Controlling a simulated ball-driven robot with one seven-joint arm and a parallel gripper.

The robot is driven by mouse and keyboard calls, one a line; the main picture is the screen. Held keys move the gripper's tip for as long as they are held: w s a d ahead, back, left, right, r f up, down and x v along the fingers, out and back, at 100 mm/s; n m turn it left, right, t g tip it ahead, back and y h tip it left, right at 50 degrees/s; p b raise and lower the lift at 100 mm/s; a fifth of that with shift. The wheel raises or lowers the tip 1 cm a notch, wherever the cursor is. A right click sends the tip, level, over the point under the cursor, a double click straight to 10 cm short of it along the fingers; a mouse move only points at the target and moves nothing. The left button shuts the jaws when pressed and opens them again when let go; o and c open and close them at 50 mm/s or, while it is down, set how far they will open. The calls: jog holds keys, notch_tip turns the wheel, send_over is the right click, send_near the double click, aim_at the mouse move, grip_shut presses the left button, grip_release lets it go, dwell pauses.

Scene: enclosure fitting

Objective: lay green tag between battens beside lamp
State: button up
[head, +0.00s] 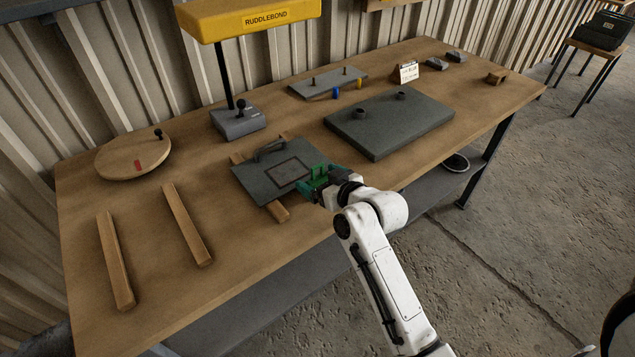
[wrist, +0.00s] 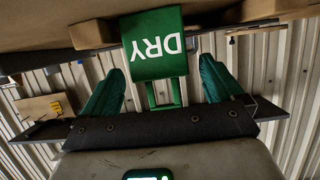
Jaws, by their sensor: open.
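The green tag (wrist: 155,60), marked DRY, shows upside down in the wrist view, with a loop-like handle towards me. My gripper (wrist: 162,88) is open, its green fingers apart on either side of the handle and not touching it. In the head view my gripper (head: 320,183) is at the right edge of a grey plate, with green of the tag (head: 318,172) among its fingers; what supports the tag is hidden. Two bare wooden battens (head: 115,260) (head: 187,225) lie roughly parallel at the left. The yellow lamp (head: 250,18) stands on a grey base (head: 238,121) behind the plate.
The grey handled plate (head: 262,185) lies over wooden strips (head: 279,212). A thick dark slab (head: 390,122) lies to its right. A round wooden board (head: 133,155) is at the back left. The table between the two bare battens is clear.

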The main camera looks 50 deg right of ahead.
jog(key=shift+w+d+f, duration=0.2)
jog(key=shift+w+f, duration=0.05)
jog(key=shift+w, duration=0.35)
jog(key=shift+c, duration=0.2)
jog(key=c, duration=1.1)
jog(key=shift+r, duration=0.1)
